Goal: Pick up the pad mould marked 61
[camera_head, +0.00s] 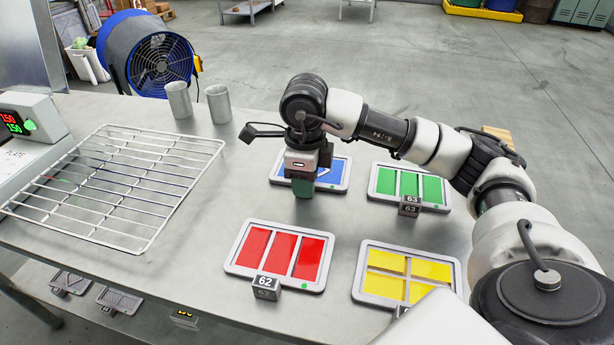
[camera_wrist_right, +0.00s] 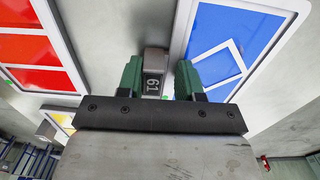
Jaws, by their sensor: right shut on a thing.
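The pad mould marked 61 is a light-framed tray with blue fields (camera_head: 333,171), on the table behind my right gripper in the head view. Its grey block with the number 61 (camera_wrist_right: 153,84) shows in the wrist view, with part of the blue mould (camera_wrist_right: 212,28) beside it. My right gripper (camera_head: 303,186) points down at the mould's near left side. Its green fingers (camera_wrist_right: 160,78) are shut on the block, which the gripper hides in the head view. The mould looks flat on the table. My left gripper is not in view.
A red mould marked 62 (camera_head: 268,253), a green mould marked 63 (camera_head: 421,188) and a yellow mould (camera_head: 393,287) lie nearby. A wire rack (camera_head: 160,150), two metal cups (camera_head: 218,103) and a blue fan (camera_head: 150,55) are to the left.

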